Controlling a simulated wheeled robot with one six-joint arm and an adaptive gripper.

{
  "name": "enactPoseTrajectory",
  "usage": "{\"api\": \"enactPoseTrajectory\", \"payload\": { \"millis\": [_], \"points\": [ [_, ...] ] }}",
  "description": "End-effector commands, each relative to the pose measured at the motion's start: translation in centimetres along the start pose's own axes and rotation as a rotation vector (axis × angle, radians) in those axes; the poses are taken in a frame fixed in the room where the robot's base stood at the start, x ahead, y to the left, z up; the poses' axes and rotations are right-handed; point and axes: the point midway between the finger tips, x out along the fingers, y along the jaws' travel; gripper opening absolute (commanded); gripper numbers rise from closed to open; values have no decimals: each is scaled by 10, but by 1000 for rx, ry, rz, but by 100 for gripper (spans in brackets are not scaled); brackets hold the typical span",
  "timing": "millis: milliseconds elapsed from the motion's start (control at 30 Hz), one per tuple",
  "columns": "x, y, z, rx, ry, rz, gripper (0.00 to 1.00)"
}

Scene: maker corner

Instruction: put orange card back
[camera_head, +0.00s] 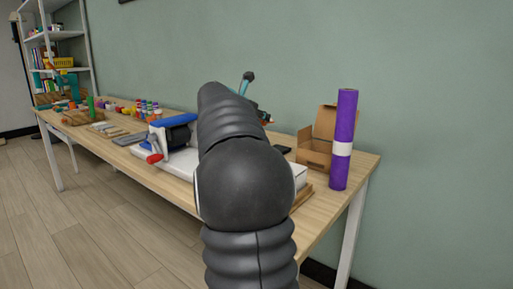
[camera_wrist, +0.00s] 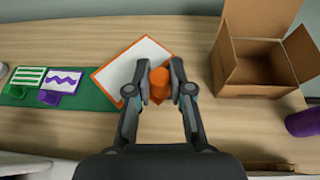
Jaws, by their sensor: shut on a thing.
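The orange card (camera_wrist: 134,58) is a white panel with an orange border and an orange knob-like part at its near side. It sits turned at an angle by the right end of a green strip (camera_wrist: 103,101). My gripper (camera_wrist: 159,76) is shut on the orange part, one finger on each side. I cannot tell whether the card touches the strip or the table. A green-striped card (camera_wrist: 27,75) and a purple wavy-line card (camera_wrist: 63,79) stand in holders on the strip. In the head view my arm hides the card and the strip.
An open cardboard box (camera_wrist: 255,62) stands right of the gripper; it also shows in the head view (camera_head: 314,155). A purple roll (camera_head: 344,140) stands upright near the table's right end. A blue and white device (camera_head: 172,138) stands left of my arm.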

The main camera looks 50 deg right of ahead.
Motion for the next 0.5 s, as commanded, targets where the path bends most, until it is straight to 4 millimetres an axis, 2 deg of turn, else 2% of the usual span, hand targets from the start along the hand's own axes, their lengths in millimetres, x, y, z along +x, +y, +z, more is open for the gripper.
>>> {"api": "enactPoseTrajectory", "payload": {
  "millis": [100,200,500],
  "points": [
    [13,-7,2,15,0,-37,0],
    [19,-3,1,19,0,-47,0],
    [50,48,-23,19,1,-49,0]
  ]
}}
